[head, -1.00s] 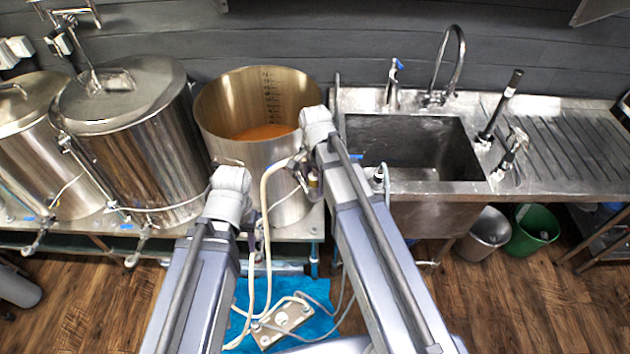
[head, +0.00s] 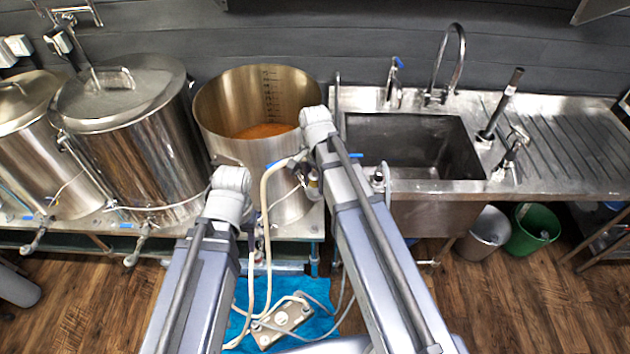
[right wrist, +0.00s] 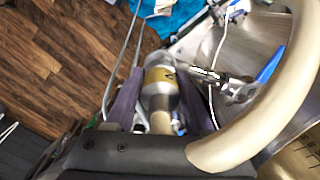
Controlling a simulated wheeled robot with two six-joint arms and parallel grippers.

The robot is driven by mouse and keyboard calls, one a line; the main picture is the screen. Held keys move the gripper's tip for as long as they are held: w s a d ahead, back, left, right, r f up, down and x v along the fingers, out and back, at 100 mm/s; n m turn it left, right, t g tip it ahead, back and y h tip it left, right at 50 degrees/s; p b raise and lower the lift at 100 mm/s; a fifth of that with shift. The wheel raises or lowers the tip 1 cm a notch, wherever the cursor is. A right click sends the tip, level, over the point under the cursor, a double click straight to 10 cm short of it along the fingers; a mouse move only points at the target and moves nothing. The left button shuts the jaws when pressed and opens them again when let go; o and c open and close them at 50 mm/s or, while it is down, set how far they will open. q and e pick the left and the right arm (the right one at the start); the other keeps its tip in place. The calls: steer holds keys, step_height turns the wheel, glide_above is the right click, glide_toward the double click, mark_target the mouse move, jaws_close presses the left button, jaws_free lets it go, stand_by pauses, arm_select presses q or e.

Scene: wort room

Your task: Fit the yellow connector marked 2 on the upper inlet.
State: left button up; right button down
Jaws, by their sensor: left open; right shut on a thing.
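The yellow connector marked 2 (right wrist: 160,82) is a clear and yellow fitting between the two fingers of my right gripper (right wrist: 160,76), which is shut on it. In the head view it shows small and partly hidden (head: 313,182), in front of the open kettle. A metal fitting with a blue handle (right wrist: 228,84) lies just beyond it to the right in the wrist view. I cannot tell whether they touch, nor single out the upper inlet. My left gripper (head: 248,216) is open, low in front of the kettle and mostly hidden by its wrist.
The open kettle (head: 225,125) holds orange liquid. A cream hose (head: 265,195) hangs between my arms and curves close by in the wrist view. A pump plate (head: 283,325) lies on a blue mat (head: 318,290). A sink (head: 465,186) stands to the right.

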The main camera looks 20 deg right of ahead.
steer(key=shift+f+b, duration=0.95)
steer(key=shift+f, duration=0.05)
steer(key=shift+c, duration=0.9)
jaws_free()
steer(key=shift+r, duration=0.15)
step_height(320, 180, up, 8)
steer(key=p, duration=0.8)
steer(key=shift+f, duration=0.2)
steer(key=shift+s+a+f, duration=0.15)
steer(key=s+a+f+n+h+b, duration=0.1)
steer(key=s+a+f+n+b, duration=0.9)
steer(key=s+n, duration=0.4)
steer(key=shift+f+n+b, duration=0.2)
steer(key=shift+n+b, duration=0.25)
steer(key=shift+n, duration=0.55)
